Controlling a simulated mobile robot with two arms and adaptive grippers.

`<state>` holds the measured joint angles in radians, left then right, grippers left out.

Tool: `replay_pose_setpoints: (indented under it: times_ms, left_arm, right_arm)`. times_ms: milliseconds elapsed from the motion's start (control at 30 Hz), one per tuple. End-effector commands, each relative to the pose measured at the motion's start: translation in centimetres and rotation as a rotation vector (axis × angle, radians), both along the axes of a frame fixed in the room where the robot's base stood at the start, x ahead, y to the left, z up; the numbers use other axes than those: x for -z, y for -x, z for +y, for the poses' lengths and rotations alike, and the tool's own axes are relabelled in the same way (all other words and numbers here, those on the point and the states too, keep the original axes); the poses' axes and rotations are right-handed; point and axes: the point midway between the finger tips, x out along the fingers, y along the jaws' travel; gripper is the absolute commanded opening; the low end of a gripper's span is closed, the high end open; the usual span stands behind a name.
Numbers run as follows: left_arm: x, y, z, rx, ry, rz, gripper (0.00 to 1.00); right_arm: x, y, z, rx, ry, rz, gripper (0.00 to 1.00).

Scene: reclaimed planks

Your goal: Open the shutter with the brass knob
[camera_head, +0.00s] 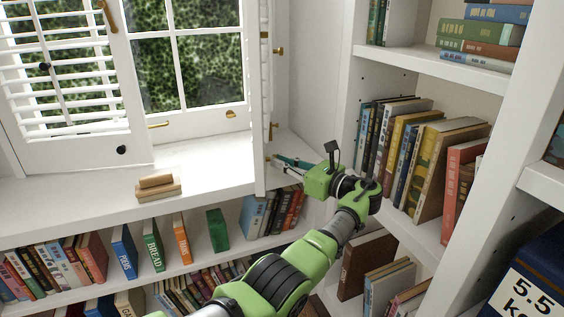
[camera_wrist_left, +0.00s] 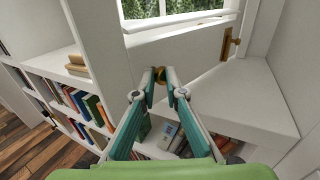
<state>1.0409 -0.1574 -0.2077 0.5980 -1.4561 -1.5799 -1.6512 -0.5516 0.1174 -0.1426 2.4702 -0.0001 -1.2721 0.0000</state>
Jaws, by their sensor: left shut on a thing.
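The right white shutter (camera_head: 257,110) stands swung out from the window, seen almost edge-on in the head view. In the left wrist view its lower rail (camera_wrist_left: 190,52) fills the middle. The brass knob (camera_wrist_left: 160,74) is on this shutter, between my left fingertips. My left gripper (camera_head: 270,160) reaches the shutter's lower part from the right; its teal fingers (camera_wrist_left: 160,82) are shut on the knob. The knob is hidden in the head view. The left louvred shutter (camera_head: 70,150) has a black knob (camera_head: 121,150). My right gripper is not in view.
A wooden block (camera_head: 158,188) lies on the white sill (camera_head: 215,165) left of the shutter. Bookshelves run below the sill, and a tall bookcase (camera_head: 350,120) stands close on the right. A dark blue box (camera_head: 540,275) is at the lower right.

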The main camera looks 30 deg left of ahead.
Motion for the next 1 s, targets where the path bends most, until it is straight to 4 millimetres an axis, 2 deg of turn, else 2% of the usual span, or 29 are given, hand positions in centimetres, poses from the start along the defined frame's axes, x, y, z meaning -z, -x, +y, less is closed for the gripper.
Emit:
replay_pose_setpoints:
  times_ms: [33,167,200,233,267,400,1000]
  left_arm:
    - [-1.65,-2.16,0.23,0.076,-0.023,-0.021,0.00]
    - [-1.68,-2.16,0.23,0.076,-0.023,-0.021,0.00]
    - [-1.69,-2.17,0.22,0.077,-0.024,-0.022,0.22]
    - [-1.69,-2.16,0.23,0.076,-0.024,-0.022,0.29]
    - [-1.70,-2.15,0.23,0.076,-0.024,-0.022,0.35]
    - [-1.69,-2.16,0.18,0.077,-0.023,-0.021,0.41]
    - [-1.70,-2.17,0.10,0.078,-0.023,-0.020,0.36]
  right_arm:
    - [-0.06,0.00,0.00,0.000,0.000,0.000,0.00]
    - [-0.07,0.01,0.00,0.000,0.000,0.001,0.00]
    - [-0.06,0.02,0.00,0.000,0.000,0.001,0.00]
    - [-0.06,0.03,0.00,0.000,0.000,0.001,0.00]
    - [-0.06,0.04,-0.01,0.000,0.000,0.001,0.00]
    - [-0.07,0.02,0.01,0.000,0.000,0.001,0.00]
    - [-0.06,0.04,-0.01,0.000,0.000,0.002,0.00]
